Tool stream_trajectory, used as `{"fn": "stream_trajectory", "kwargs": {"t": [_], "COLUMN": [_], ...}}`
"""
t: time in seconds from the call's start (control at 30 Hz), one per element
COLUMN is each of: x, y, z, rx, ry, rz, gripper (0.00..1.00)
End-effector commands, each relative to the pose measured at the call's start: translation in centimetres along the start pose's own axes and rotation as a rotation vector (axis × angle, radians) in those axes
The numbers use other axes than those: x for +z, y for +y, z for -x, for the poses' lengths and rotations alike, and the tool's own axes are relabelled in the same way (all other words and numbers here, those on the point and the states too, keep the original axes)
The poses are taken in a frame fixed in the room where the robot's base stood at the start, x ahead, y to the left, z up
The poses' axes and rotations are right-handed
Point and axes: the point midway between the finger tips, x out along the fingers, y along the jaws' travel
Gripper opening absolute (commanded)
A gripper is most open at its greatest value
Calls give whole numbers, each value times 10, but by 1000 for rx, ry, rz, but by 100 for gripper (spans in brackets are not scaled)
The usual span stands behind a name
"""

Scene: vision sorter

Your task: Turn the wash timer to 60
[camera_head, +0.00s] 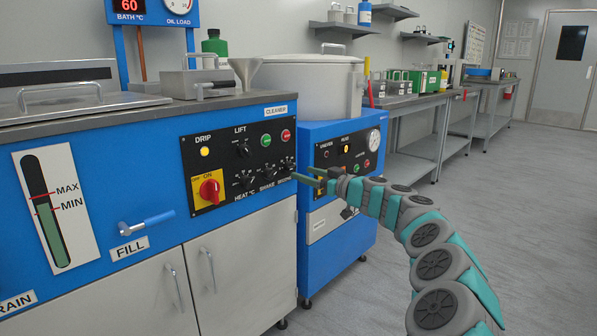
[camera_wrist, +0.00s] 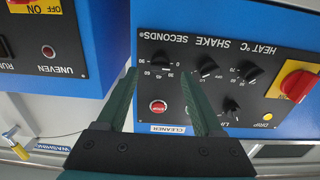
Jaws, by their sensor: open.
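The cleaner's control panel (camera_head: 240,158) is black, on a blue cabinet. Its lower row holds three black knobs, with SECONDS lettering at one end. The seconds knob (camera_head: 289,165) is the rightmost in the head view, just left of my gripper (camera_head: 318,178). In the wrist view, which is upside down, this knob (camera_wrist: 161,60) lies between the fingertips of my gripper (camera_wrist: 159,72), with scale numbers including 0 and 60 around it. The jaws are open and empty, spread on either side of the knob in the picture. I cannot tell contact or its exact setting.
The shake knob (camera_wrist: 207,67) and heat knob (camera_wrist: 246,70) sit close beside it. A red stop button (camera_wrist: 158,106) and a red-yellow switch (camera_wrist: 299,85) share the panel. A second blue machine (camera_head: 340,190) stands to the right. The floor (camera_head: 520,230) at right is clear.

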Motion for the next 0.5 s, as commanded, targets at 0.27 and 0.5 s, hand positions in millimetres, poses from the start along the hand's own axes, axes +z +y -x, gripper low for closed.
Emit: {"fn": "stream_trajectory", "kwargs": {"t": [0.27,0.5], "x": [1,1], "y": [1,0], "z": [-26,-38], "rx": [2,-1], "ry": [-3,-2], "rz": [1,1], "gripper": [68,68]}}
